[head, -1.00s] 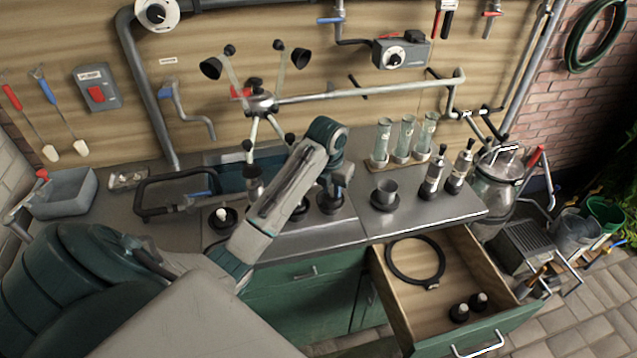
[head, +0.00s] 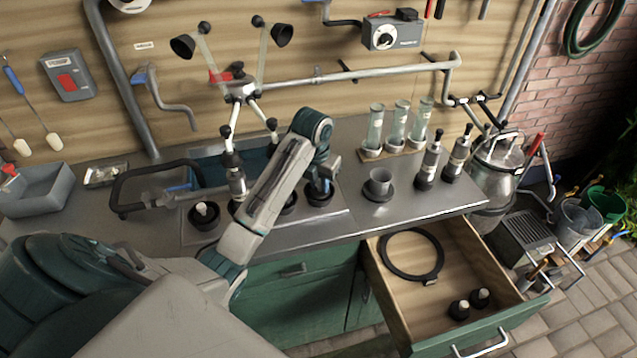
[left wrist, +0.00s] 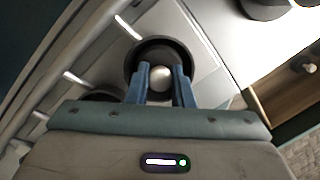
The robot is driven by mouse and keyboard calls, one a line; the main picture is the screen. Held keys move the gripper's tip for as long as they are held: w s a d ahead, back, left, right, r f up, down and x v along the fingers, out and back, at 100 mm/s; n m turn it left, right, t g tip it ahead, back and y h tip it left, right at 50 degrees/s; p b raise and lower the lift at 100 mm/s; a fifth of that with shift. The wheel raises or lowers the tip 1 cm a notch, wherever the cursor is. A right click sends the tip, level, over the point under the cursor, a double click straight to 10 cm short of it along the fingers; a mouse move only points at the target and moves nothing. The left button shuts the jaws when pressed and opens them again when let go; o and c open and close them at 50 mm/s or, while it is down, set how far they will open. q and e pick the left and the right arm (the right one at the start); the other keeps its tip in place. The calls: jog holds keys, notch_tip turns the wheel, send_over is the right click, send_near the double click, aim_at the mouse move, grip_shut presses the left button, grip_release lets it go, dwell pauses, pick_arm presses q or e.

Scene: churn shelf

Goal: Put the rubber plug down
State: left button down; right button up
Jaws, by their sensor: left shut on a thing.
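My left gripper (head: 322,180) is low over a black round cup (head: 320,197) on the metal counter. In the left wrist view the blue fingers (left wrist: 160,88) are shut on the pale round knob of the rubber plug (left wrist: 160,79). The plug sits within a dark ring (left wrist: 134,66); whether it rests fully on the bottom is hidden. Another plug with a pale knob sits in a black cup (head: 204,215) at the left. My right gripper is not in view.
An open drawer (head: 400,325) holds a black ring (head: 411,257) and two small black plugs (head: 459,309). A metal cup on a dark saucer (head: 378,185) stands right of my gripper. Glass tubes (head: 397,125) and a pipe (head: 360,82) are behind.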

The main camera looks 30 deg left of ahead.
aim_at(316, 194)
pick_arm(q)
jog(key=shift+s+f, duration=0.1)
jog(key=shift+f, duration=0.15)
jog(key=c, duration=1.3)
grip_release()
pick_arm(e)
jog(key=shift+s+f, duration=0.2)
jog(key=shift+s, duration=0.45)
pick_arm(q)
jog(key=shift+r, duration=0.15)
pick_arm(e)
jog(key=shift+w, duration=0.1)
pick_arm(q)
jog(key=shift+r, duration=0.1)
jog(key=r+p, duration=0.3)
jog(key=r, duration=0.1)
jog(key=s+r+p, duration=0.1)
jog(key=r+p, duration=0.7)
jog(key=shift+s, duration=0.35)
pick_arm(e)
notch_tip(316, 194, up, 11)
